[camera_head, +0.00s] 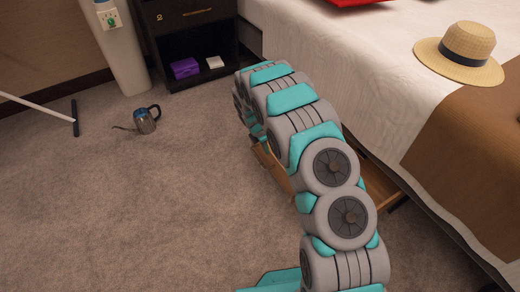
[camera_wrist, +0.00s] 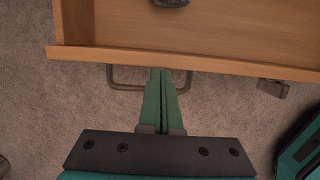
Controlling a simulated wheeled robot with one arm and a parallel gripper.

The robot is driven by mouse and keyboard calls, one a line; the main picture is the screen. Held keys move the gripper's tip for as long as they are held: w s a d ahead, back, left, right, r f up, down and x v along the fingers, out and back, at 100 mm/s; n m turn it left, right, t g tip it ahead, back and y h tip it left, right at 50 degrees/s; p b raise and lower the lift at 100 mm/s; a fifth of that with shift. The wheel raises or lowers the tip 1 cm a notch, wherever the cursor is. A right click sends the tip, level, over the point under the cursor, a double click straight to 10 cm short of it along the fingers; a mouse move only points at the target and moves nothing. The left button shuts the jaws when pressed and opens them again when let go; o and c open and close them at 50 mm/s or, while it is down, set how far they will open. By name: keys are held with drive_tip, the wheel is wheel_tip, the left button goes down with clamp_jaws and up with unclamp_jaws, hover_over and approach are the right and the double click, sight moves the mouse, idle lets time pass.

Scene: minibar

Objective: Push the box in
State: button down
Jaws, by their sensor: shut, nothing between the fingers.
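The box (camera_wrist: 190,58) is a light wooden box like a drawer, seen from above in the wrist view, with its front edge running across the picture. A metal loop handle (camera_wrist: 124,87) sticks out from that front. My gripper (camera_wrist: 161,72) is shut and empty, its green fingers overlapping the handle, with the tips at the front edge. I cannot tell whether they touch the wood. In the head view the box (camera_head: 380,187) shows in parts beside the bed, largely hidden by my arm. My gripper is hidden there.
The bed (camera_head: 370,85) stands at the right with a straw hat (camera_head: 461,52) on it. A dark nightstand (camera_head: 190,40) holds a purple box (camera_head: 184,68). A metal kettle (camera_head: 146,121) stands on the carpet. The carpet at the left front is clear.

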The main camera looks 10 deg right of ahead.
drive_tip(key=w+d+p, duration=0.2)
drive_tip(key=w+d, duration=0.1)
drive_tip(key=d, duration=0.4)
drive_tip(key=w+d+p, duration=0.2)
drive_tip(key=w+d, duration=0.1)
drive_tip(key=d, duration=0.5)
drive_tip(key=w+d+p, duration=0.3)
drive_tip(key=d, duration=0.5)
drive_tip(key=shift+w+d, duration=0.15)
drive_tip(key=shift+w, duration=0.25)
